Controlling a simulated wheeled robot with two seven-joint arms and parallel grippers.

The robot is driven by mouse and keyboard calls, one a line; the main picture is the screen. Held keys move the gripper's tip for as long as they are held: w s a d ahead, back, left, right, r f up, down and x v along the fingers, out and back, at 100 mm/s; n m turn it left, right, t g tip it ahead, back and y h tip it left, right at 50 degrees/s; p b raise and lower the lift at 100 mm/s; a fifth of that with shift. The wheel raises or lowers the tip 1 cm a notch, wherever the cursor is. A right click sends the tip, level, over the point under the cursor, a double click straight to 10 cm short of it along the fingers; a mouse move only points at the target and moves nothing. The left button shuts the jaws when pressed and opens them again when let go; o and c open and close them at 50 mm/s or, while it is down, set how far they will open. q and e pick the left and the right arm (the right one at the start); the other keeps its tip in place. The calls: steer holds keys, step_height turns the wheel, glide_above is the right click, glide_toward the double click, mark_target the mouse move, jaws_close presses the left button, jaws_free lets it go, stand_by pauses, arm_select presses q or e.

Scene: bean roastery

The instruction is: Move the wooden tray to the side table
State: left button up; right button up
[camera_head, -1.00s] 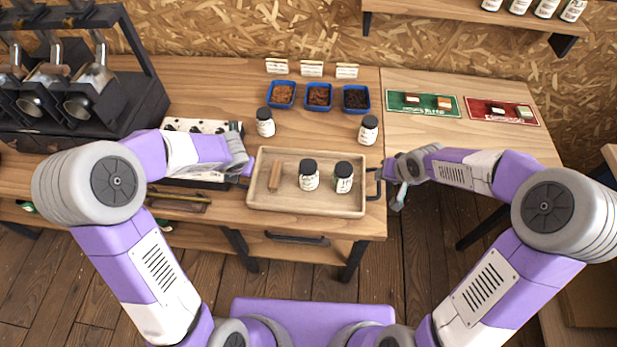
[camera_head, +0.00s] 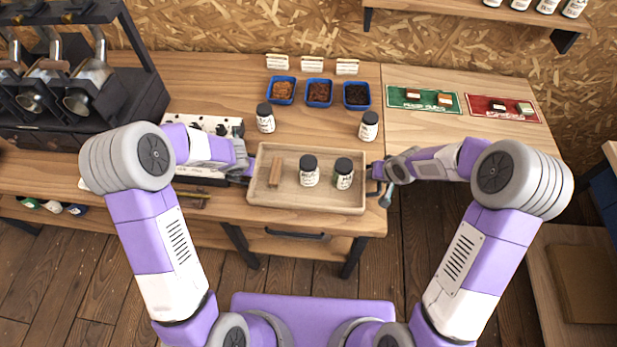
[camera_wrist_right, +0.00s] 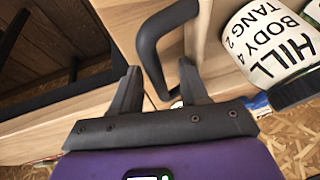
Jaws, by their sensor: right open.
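The wooden tray (camera_head: 260,202) lies on the front of the workbench with a small wooden block (camera_head: 275,172) and two labelled jars (camera_head: 309,172) (camera_head: 344,174) in it. My left gripper (camera_head: 250,172) is at the tray's left end; its fingers are too small and hidden to judge. My right gripper (camera_head: 378,172) is at the right end. In the right wrist view, its jaws (camera_wrist_right: 158,90) are open, with the black tray handle (camera_wrist_right: 148,45) between or just ahead of the fingertips. Contact is unclear. A jar (camera_wrist_right: 268,42) shows close by.
A low wooden surface (camera_head: 537,285) at the lower right carries a brown panel; whether it is the side table is unclear. Blue bean trays (camera_head: 319,92) and two more jars (camera_head: 265,118) (camera_head: 368,127) stand behind the tray. A black roaster (camera_head: 75,90) fills the left.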

arm_select(q)
jaws_close()
arm_select(e)
steer(key=c, duration=0.5)
jaws_close()
arm_select(q)
steer(key=shift+r, duration=0.15)
arm_select(e)
steer(key=shift+r, duration=0.15)
